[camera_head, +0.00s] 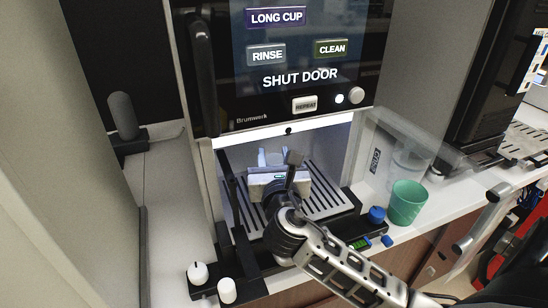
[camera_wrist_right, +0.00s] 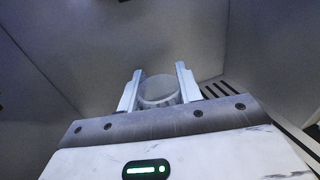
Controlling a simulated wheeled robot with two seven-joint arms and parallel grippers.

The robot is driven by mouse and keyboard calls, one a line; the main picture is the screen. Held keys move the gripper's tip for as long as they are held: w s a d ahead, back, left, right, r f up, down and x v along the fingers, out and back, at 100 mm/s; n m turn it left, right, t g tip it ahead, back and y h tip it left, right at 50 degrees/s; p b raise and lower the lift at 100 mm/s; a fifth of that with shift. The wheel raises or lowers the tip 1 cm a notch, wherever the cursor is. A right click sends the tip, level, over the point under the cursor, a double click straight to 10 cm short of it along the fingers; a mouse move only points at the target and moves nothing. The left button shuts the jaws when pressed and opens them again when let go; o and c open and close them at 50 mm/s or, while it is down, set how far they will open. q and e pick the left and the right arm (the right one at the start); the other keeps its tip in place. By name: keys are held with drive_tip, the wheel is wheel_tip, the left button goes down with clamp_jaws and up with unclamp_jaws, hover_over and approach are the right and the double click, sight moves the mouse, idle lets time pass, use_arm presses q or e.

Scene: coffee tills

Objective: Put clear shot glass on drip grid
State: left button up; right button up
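The clear shot glass (camera_wrist_right: 159,90) is between the two fingers of my right gripper (camera_wrist_right: 159,75) in the right wrist view. The fingers appear to touch its sides. In the head view my right gripper (camera_head: 274,158) is inside the machine's lit bay, over the drip grid (camera_head: 325,190). The grid is a slotted metal plate, partly hidden by my gripper and arm. The glass is hard to make out there, and I cannot tell whether it touches the grid. My left gripper is not in view.
The bay's side walls are close around my right gripper. A clear door panel (camera_head: 425,140) stands open at the right. White knobs (camera_head: 198,273) are at the front left.

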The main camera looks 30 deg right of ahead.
drive_tip(key=o, duration=0.4)
drive_tip(key=shift+c, duration=0.2)
drive_tip(key=shift+r, duration=0.25)
drive_tip(key=v, duration=1)
drive_tip(key=shift+s+a+f+b, duration=0.2)
drive_tip(key=shift+s+a+b, duration=0.05)
drive_tip(key=shift+b, duration=0.1)
drive_tip(key=shift+s+a+r, duration=0.1)
drive_tip(key=shift+s+a, duration=0.2)
drive_tip(key=shift+s, duration=0.35)
